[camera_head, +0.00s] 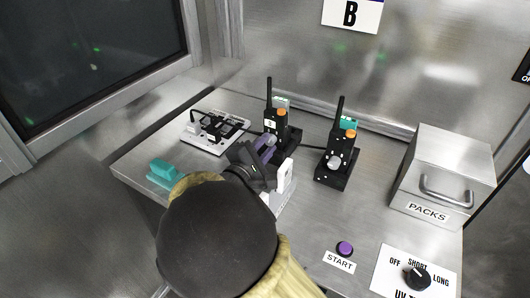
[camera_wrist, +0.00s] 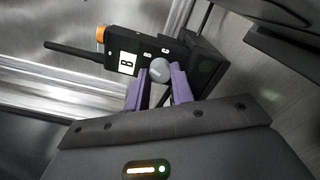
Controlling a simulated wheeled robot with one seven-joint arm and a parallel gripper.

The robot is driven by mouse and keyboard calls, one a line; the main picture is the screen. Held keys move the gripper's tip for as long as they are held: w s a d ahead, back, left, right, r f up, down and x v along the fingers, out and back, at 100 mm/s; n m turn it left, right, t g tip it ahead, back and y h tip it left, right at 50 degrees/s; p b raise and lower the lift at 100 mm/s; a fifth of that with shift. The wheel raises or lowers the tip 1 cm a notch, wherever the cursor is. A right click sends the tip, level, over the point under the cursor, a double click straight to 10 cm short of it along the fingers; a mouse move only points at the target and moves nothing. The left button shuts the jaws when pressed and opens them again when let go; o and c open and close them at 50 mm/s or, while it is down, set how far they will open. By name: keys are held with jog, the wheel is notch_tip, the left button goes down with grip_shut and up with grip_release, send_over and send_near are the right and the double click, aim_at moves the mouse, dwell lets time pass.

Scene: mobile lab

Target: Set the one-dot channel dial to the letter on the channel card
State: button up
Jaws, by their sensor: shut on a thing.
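The channel card (camera_head: 351,14) on the back wall reads B. Two black handheld radios with orange knobs stand in black holders on the bench: the left radio (camera_head: 269,115) and the right radio (camera_head: 341,137). My gripper (camera_head: 266,145) is at the left radio, its purple fingers shut on a round grey dial (camera_wrist: 161,69). In the wrist view the left radio (camera_wrist: 150,45) has a white window (camera_wrist: 126,63) showing B beside the dial. The right radio's grey dial (camera_head: 334,162) is free. I cannot make out the dot marks that tell the dials apart.
A power strip (camera_head: 214,132) with plugs and a teal item (camera_head: 164,172) lie on the left. A steel PACKS box (camera_head: 443,176) stands at the right. A purple START button (camera_head: 344,248) and a UV selector panel (camera_head: 444,285) are in front. Bare bench lies between.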

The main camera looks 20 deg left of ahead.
dwell(0.3)
jog(key=o, duration=0.7)
notch_tip(320, 180, up, 10)
jog(key=shift+f+p, duration=0.1)
jog(key=shift+p, duration=0.9)
